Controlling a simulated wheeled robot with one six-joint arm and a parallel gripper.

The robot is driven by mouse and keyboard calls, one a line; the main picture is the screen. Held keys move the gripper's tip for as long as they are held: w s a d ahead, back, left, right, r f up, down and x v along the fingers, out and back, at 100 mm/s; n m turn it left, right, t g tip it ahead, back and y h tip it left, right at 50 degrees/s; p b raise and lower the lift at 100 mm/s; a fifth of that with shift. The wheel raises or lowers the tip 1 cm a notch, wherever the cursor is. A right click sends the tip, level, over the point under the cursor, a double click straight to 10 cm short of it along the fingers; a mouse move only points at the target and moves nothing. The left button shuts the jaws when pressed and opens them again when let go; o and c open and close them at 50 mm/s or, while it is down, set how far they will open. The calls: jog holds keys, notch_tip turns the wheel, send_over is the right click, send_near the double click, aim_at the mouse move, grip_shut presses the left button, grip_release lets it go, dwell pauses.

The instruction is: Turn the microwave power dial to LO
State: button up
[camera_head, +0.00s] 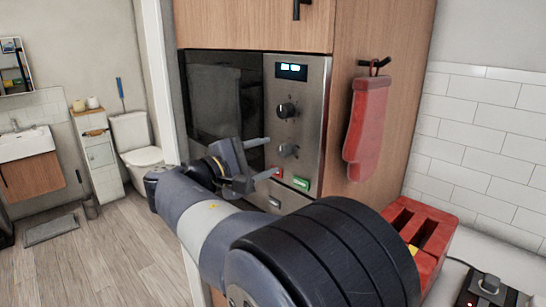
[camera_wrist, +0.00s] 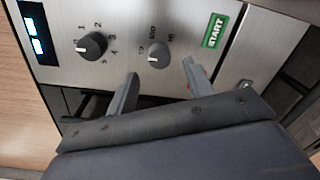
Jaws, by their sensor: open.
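The microwave (camera_head: 225,100) is built into a wooden cabinet, with a steel control panel (camera_head: 312,118) at its right. The grey lower dial (camera_head: 288,150) shows larger in the wrist view (camera_wrist: 158,54), with LO, MED and HI style lettering, small and tilted, around it. Its pointer setting is too small to read surely. A black numbered dial (camera_head: 286,110) sits above it; it also shows in the wrist view (camera_wrist: 91,45). My gripper (camera_head: 273,155) is open and empty in front of the grey dial. In the wrist view its fingers (camera_wrist: 160,68) lie on either side of that dial, apparently short of touching it.
A red oven mitt (camera_head: 366,125) hangs on the cabinet's side. A red slotted object (camera_head: 415,235) stands at the right. Open floor (camera_head: 95,250) lies at the left.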

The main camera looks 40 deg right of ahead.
aim_at(280, 152)
jog(key=a, duration=0.7)
jog(key=shift+s+b, duration=0.2)
jog(key=shift+b, duration=0.25)
jog(key=shift+r, duration=0.1)
jog(key=d, duration=0.3)
jog(key=d+p, duration=0.1)
jog(key=d, duration=0.6)
jog(key=shift+w+d+p, duration=0.3)
jog(key=shift+d+p, duration=0.05)
jog(key=shift+p, duration=0.05)
jog(key=shift+a, duration=0.1)
